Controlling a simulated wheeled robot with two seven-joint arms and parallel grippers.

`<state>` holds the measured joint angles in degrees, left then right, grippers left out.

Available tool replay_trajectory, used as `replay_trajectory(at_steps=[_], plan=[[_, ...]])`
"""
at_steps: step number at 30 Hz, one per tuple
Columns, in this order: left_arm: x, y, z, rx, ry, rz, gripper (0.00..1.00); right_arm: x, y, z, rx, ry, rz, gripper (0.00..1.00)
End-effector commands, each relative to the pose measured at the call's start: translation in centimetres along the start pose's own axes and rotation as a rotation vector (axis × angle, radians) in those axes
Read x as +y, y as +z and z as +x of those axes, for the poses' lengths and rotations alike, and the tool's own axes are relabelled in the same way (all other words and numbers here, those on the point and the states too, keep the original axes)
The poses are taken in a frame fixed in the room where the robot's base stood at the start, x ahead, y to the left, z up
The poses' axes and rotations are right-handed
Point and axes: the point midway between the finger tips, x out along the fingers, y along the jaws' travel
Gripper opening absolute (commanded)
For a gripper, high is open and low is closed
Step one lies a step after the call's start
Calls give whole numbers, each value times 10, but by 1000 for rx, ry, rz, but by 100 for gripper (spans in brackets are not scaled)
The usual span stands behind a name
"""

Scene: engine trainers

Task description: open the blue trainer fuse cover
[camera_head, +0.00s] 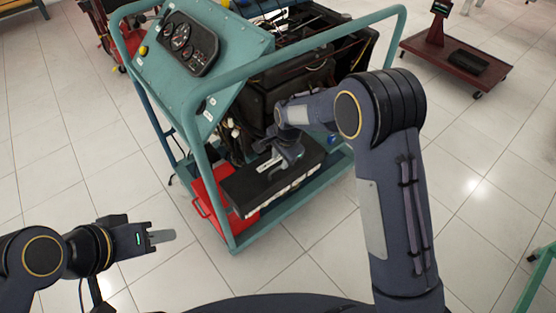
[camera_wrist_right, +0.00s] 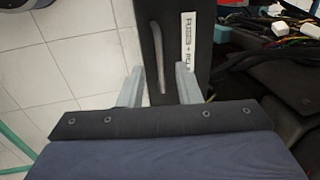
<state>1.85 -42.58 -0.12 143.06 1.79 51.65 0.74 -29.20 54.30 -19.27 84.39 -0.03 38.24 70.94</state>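The blue trainer (camera_head: 222,50) is a teal tube frame with a gauge panel and an engine. Low on its front side sits a long black fuse cover (camera_head: 240,187), shut, with a white label. In the right wrist view the cover (camera_wrist_right: 203,30) shows a "FUSES + RELAYS" label and a slim grey handle (camera_wrist_right: 157,58). My right gripper (camera_head: 290,155) is over the cover; its two fingers (camera_wrist_right: 160,85) are apart, one on each side of the handle's line. My left gripper (camera_head: 160,237) is away to the left over the floor, seen edge-on, holding nothing visible.
A red tray (camera_head: 204,200) sits at the lower left of the frame. Frame tubes (camera_head: 300,52) run above and beside the right arm. Coloured wires (camera_wrist_right: 270,30) lie right of the cover. A dark red cart (camera_head: 445,55) stands at the back right. Tiled floor is clear in front.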

Motion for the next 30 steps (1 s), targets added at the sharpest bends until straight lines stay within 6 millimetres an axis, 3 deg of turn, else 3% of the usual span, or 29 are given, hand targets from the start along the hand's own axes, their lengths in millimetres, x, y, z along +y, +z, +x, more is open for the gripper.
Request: replay_trajectory(at_steps=[7, 18, 25, 30], plan=[[0, 0, 1, 0, 0, 0, 36, 0, 0, 34, -1, 0, -1, 31], [0, 0, 1, 0, 0, 0, 36, 0, 0, 41, -1, -1, -1, 31], [-1, 0, 1, 0, 0, 0, 36, 0, 0, 41, -1, -1, -1, 2], [0, 0, 1, 0, 0, 0, 36, 0, 0, 41, -1, -1, -1, 0]])
